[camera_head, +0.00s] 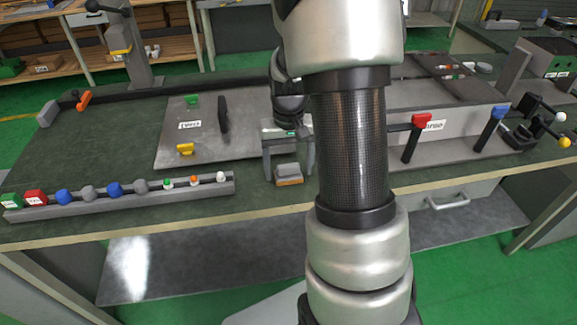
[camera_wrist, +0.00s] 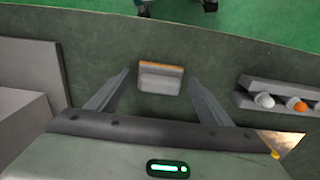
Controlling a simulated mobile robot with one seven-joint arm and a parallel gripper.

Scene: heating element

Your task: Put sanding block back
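The sanding block (camera_head: 288,172) is a small grey block with an orange-tan edge. It lies on the dark green bench top near the front edge. It also shows in the wrist view (camera_wrist: 160,80), between my fingers in the picture. My gripper (camera_head: 288,178) is open and points down at the block, with one finger on each side. Gaps show between the fingers and the block, and nothing is held. I cannot tell the exact height of the fingertips. My arm hides part of the bench right of the block.
A grey rack (camera_head: 120,198) with several coloured knobs stands left of the block; its end shows in the wrist view (camera_wrist: 283,112). A grey panel (camera_head: 235,110) lies behind. A long grey box (camera_head: 462,125) with red and blue handles stands right. Bare bench surrounds the block.

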